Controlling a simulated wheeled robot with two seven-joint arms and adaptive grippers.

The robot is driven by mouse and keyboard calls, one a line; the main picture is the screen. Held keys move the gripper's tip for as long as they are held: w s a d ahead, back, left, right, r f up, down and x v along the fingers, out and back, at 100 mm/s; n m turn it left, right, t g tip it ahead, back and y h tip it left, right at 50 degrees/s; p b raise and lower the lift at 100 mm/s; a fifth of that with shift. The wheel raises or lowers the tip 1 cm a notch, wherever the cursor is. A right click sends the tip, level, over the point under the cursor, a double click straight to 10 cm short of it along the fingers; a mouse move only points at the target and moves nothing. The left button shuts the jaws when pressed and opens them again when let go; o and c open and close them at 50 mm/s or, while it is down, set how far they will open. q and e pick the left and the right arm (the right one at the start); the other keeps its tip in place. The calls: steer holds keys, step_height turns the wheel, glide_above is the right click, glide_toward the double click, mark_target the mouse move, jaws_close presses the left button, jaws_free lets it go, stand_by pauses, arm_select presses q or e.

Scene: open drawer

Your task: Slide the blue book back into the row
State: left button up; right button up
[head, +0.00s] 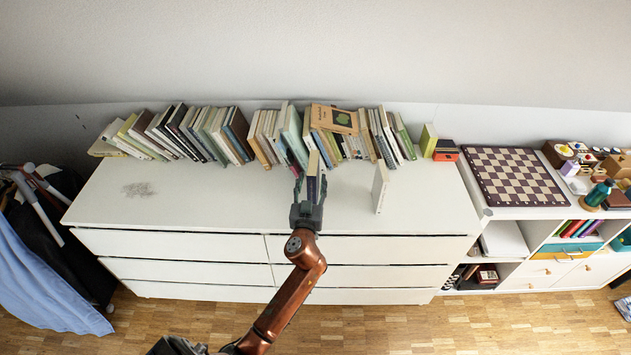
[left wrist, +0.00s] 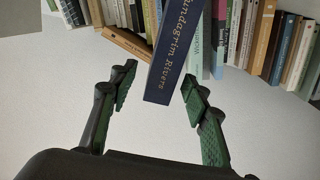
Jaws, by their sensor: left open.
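The blue book (head: 312,187) stands out in front of the row on the white dresser top. In the left wrist view its dark blue spine (left wrist: 176,60) with pale lettering points toward me. My left gripper (head: 310,180) is open at the book's near end, with one finger on each side. In the left wrist view, the open left gripper (left wrist: 160,85) shows a clear gap between its left finger and the spine; the right fingertip is close to the book, and I cannot tell if it touches. My right gripper is not in view.
The row of books (head: 270,132) leans along the wall behind. A pale book (head: 381,188) stands alone to the right on the dresser (head: 225,205). A brown book (head: 334,119) lies on top of the row. A chessboard (head: 513,175) is far right. The dresser's front left is mostly clear.

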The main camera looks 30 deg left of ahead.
mark_target(313, 170)
arm_select(q)
steer(key=x, duration=0.2)
steer(key=shift+w+a+r, duration=0.15)
steer(key=shift+w+a, duration=0.05)
steer(key=shift+x, duration=1.2)
steer(key=c, duration=1.2)
jaws_close()
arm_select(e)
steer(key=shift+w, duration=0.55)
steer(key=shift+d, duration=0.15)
